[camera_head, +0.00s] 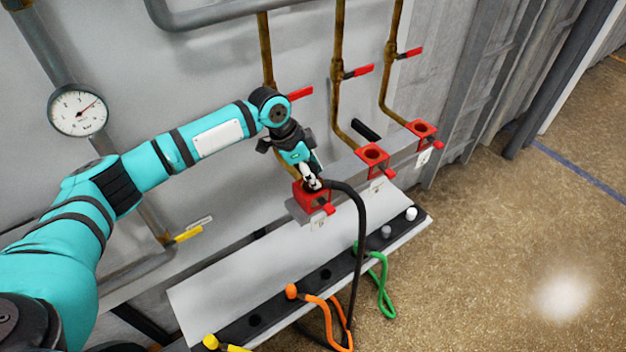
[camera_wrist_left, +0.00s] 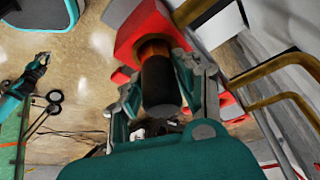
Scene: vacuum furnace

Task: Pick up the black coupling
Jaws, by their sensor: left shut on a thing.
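The black coupling (camera_wrist_left: 158,82) is a dark cylinder with a copper-coloured end in the left wrist view. My left gripper (camera_head: 312,180) is shut on it, with one finger on each side. The coupling's copper end is at the left red socket box (camera_head: 302,202); I cannot tell how deep it sits. A black hose (camera_head: 361,225) runs from the gripper to the right and down past the rack. My right gripper is not in the head view; a small teal arm in the left wrist view (camera_wrist_left: 20,88) may be mine, its jaws unclear.
Two more red socket boxes, a middle one (camera_head: 373,156) and a right one (camera_head: 421,131), stand along the wall ledge. Orange (camera_head: 313,297), green (camera_head: 381,278) and yellow (camera_head: 212,342) hoses hang at the sloped rack (camera_head: 235,275). Brown pipes with red levers rise behind. The floor at right is clear.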

